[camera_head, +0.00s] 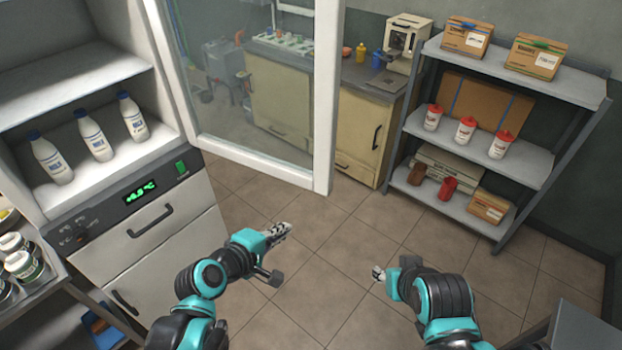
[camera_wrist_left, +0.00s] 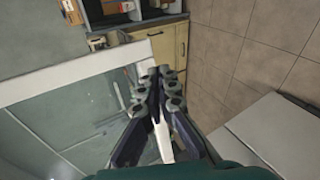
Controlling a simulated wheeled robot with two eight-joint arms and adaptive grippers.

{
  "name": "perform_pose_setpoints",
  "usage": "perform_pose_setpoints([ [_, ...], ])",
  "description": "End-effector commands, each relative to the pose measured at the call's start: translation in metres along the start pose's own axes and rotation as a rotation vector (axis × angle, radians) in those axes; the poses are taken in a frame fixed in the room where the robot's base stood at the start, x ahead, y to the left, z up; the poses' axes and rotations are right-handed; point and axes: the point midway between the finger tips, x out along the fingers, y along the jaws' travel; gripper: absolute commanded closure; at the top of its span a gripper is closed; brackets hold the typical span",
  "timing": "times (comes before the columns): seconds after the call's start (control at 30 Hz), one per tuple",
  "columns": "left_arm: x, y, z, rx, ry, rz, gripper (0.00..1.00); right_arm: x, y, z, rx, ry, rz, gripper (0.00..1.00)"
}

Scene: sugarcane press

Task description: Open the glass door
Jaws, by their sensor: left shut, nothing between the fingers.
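The glass door (camera_head: 250,90) has a wide white frame and stands swung out from the white refrigerated cabinet (camera_head: 140,210), whose shelves are exposed. The door's free edge is on the right, over the floor. My left gripper (camera_head: 288,229) is shut and empty, below the door's lower frame in the head view and apart from it there. In the left wrist view my left gripper's fingers (camera_wrist_left: 160,72) are together, with the door's white frame (camera_wrist_left: 75,72) and glass to their left. My right gripper (camera_head: 378,273) is low over the floor; its finger opening is unclear.
Several milk bottles (camera_head: 92,136) stand in the cabinet. A grey shelf rack (camera_head: 555,85) with boxes and red-capped bottles is at right. A counter (camera_head: 372,75) stands behind the door. Jars (camera_head: 22,265) sit at lower left. The tiled floor between is clear.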

Motion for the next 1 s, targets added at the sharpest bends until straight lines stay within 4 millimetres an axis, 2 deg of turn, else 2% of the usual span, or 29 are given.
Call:
perform_pose_setpoints([
  [0.03, 0.014, 0.003, 0.001, -0.177, -0.027, 0.069, 1.0, 0.008, 0.0, 0.006, 0.0, 0.0, 0.0, 0.6],
  [0.2, 0.036, 0.021, -0.004, -0.81, -0.158, 0.272, 1.0, 0.021, 0.0, 0.015, 0.0, 0.0, 0.0, 0.6],
  [0.3, 0.041, 0.026, -0.011, -1.11, -0.24, 0.349, 1.0, 0.026, 0.0, 0.019, 0.0, 0.0, 0.0, 0.6],
  [0.4, 0.042, 0.027, -0.018, -1.322, -0.305, 0.396, 1.0, 0.029, 0.0, 0.021, 0.0, 0.0, 0.0, 0.6],
  [0.5, 0.042, 0.028, -0.022, -1.44, -0.344, 0.418, 1.0, 0.031, 0.0, 0.022, 0.0, 0.0, 0.0, 0.6],
  [0.67, 0.05, 0.033, -0.023, -1.486, -0.362, 0.425, 1.0, 0.032, 0.0, 0.023, 0.0, 0.0, 0.0, 0.6],
  [0.77, 0.063, 0.04, -0.023, -1.483, -0.362, 0.423, 1.0, 0.033, 0.0, 0.024, 0.0, 0.0, 0.0, 0.6],
  [1.0, 0.109, 0.064, -0.024, -1.48, -0.361, 0.423, 1.0, 0.041, 0.0, 0.029, 0.0, 0.0, 0.0, 0.6],
])
